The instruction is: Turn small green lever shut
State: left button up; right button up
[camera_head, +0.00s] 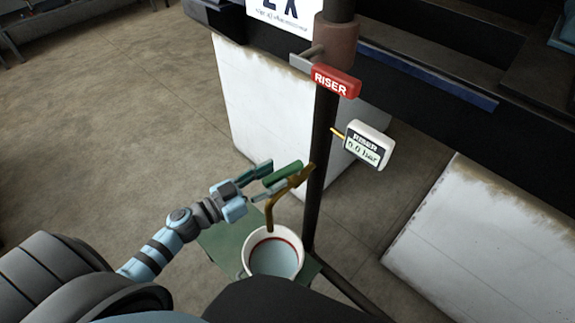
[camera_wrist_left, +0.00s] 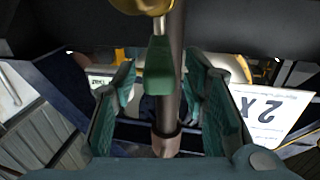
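The small green lever (camera_head: 284,174) sits on a brass tap (camera_head: 273,208) fixed to the dark vertical riser pipe (camera_head: 320,150). The lever points left toward my left gripper (camera_head: 264,182). That gripper is open, with one finger on each side of the lever's end. In the left wrist view the lever (camera_wrist_left: 159,68) hangs between the two spread teal fingers (camera_wrist_left: 160,78), with gaps visible on both sides. Whether a finger touches it cannot be told. My right gripper is not in view.
A red RISER handle (camera_head: 335,81) is higher on the pipe. A gauge (camera_head: 368,146) reading 0.0 bar sticks out to the right. A white bucket (camera_head: 273,255) stands below the spout on a green stand (camera_head: 221,238). Open floor lies to the left.

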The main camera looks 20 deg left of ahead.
aim_at(288, 168)
pick_arm(q)
jog(key=x, duration=0.5)
jog(key=shift+w+d+p, duration=0.25)
jog(key=shift+p, duration=0.05)
jog(key=shift+a, duration=0.1)
grip_shut()
